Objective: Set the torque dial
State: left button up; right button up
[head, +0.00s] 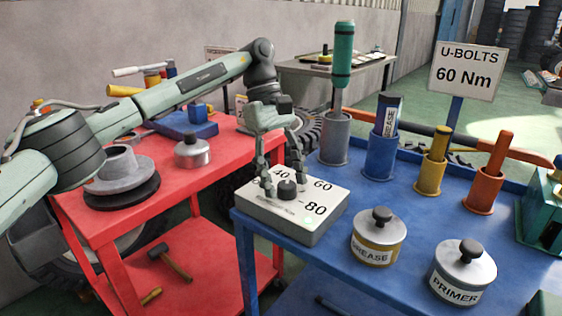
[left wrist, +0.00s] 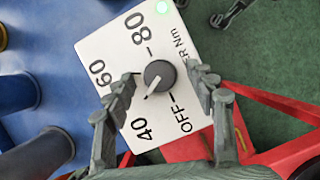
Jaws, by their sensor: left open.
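The torque box (head: 312,228) is a white-topped block at the left corner of the blue table, marked OFF, 40, 60 and 80. Its dark round dial (head: 287,190) sits in the middle of the top. In the left wrist view the dial (left wrist: 160,76) has a white pointer aimed roughly toward 40. My left gripper (head: 284,186) is open above the box, with one finger on each side of the dial and gaps to it. A sign (head: 467,70) reads "U-BOLTS 60 Nm".
GREASE (head: 378,240) and PRIMER (head: 462,275) tins stand right of the box. Behind stand grey, blue, yellow and orange holders, the grey one (head: 334,140) with a tall green-handled tool. A red cart (head: 215,165) with parts is at left. A green light (left wrist: 189,8) shows on the box.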

pick_arm(q)
jog(key=v, duration=1.1)
jog(key=shift+r, duration=0.3)
jog(key=shift+a+f, duration=0.1)
